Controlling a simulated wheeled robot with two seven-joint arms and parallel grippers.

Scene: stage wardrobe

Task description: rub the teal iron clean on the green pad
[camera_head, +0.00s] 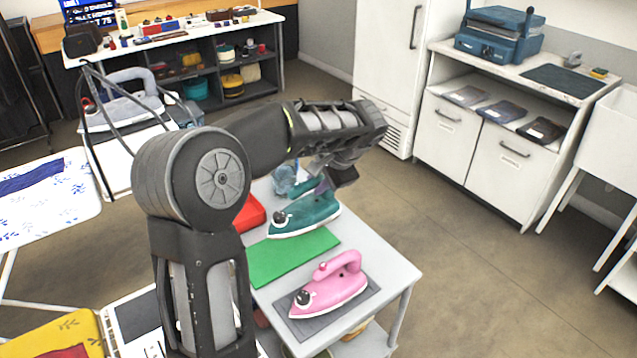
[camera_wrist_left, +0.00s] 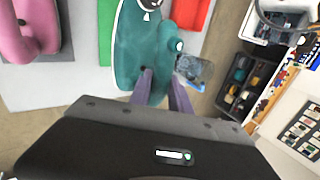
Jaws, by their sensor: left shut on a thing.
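The teal iron (camera_head: 305,216) has a white sole edge and is over the far end of the green pad (camera_head: 290,257) on the small white table. Whether its sole touches the pad I cannot tell. My left gripper (camera_head: 327,180) is shut on the iron's handle from above; its fingertips are partly hidden by the arm in the head view. In the left wrist view the fingers (camera_wrist_left: 160,82) reach the teal iron (camera_wrist_left: 130,50), and a strip of the green pad (camera_wrist_left: 105,30) shows beside it. My right gripper is not in view.
A pink iron (camera_head: 330,287) stands on a grey mat at the table's near end. A red object (camera_head: 249,214) lies left of the pad, and a translucent blue item (camera_head: 284,179) is behind the teal iron. Ironing board (camera_head: 45,205) at left; open floor at right.

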